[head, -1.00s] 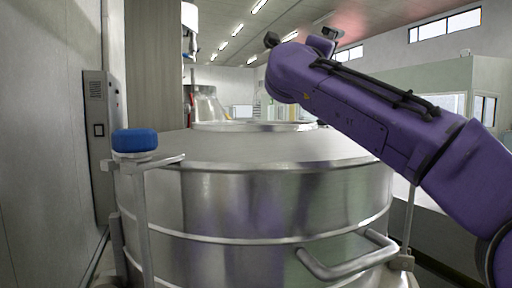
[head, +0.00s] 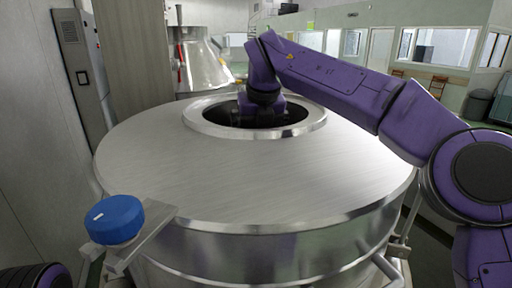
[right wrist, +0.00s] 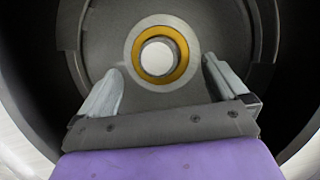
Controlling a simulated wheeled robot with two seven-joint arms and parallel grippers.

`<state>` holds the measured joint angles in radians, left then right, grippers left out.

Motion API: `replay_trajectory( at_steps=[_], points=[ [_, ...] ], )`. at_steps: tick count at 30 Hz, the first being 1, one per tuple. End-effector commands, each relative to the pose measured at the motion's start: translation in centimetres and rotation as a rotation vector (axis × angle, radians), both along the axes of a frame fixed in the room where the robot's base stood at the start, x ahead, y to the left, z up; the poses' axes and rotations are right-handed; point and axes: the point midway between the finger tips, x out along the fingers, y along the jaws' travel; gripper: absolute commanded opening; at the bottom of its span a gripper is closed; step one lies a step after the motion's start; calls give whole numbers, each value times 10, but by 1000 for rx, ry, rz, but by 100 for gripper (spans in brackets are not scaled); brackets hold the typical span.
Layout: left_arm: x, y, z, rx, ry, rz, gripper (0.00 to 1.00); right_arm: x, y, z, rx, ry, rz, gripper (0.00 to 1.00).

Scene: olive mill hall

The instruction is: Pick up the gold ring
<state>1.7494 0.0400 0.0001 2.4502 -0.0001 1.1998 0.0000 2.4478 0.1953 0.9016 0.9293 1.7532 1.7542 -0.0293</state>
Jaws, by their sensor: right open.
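The gold ring (right wrist: 184,56) shows in the right wrist view, around a pale round post or hub (right wrist: 157,57) on a light grey disc. My right gripper (right wrist: 162,66) is open. Its two pale fingers point towards the ring, one to its lower left and one to its lower right, with nothing between them that I can see gripped. How far the tips are from the ring I cannot tell. In the head view my right arm reaches down into the round opening (head: 205,120) of the steel vessel (head: 240,175), and its gripper is hidden there. My left gripper is not in view.
The dark round wall of the vessel's inside closely surrounds the gripper in the right wrist view. A blue round cap (head: 115,219) sits on a bracket at the vessel's left front. Another steel vessel (head: 205,68) stands behind. A grey wall cabinet (head: 75,70) is at left.

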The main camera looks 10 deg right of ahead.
Motion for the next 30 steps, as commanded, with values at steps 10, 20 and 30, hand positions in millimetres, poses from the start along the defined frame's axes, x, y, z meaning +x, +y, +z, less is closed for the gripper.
replay_trajectory(
  at_steps=[10,20,30],
  points=[
    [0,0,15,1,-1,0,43,18,-2,-33,-1,-2,1,100],
    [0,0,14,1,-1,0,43,18,-2,-33,-2,-2,0,43],
    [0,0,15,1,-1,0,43,18,-5,-29,-2,-3,-4,43]
  ],
)
